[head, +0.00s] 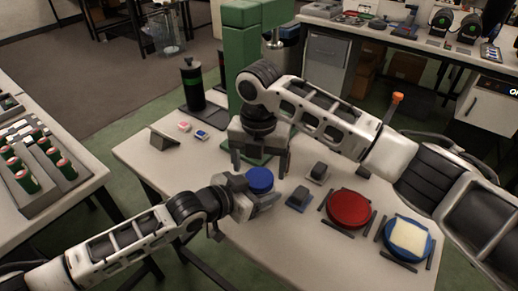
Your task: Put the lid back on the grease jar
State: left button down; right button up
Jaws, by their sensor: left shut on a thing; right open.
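My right gripper (260,163) is open and empty, fingers pointing down, just behind and above the blue top. A red round disc (348,209) lies between dark bars to the right. A blue round dish with a pale cream top (408,237) lies at the right front, also between dark bars.
Two small dark blocks (318,173) (299,199) stand between the blue object and the red disc. A green column (243,60) rises behind my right gripper. A dark cylinder (193,85), a grey wedge (164,138) and small red and blue pieces (201,135) are at the back left.

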jog(key=shift+f, duration=0.95)
jog(key=c, duration=1)
jog(key=shift+c, duration=0.2)
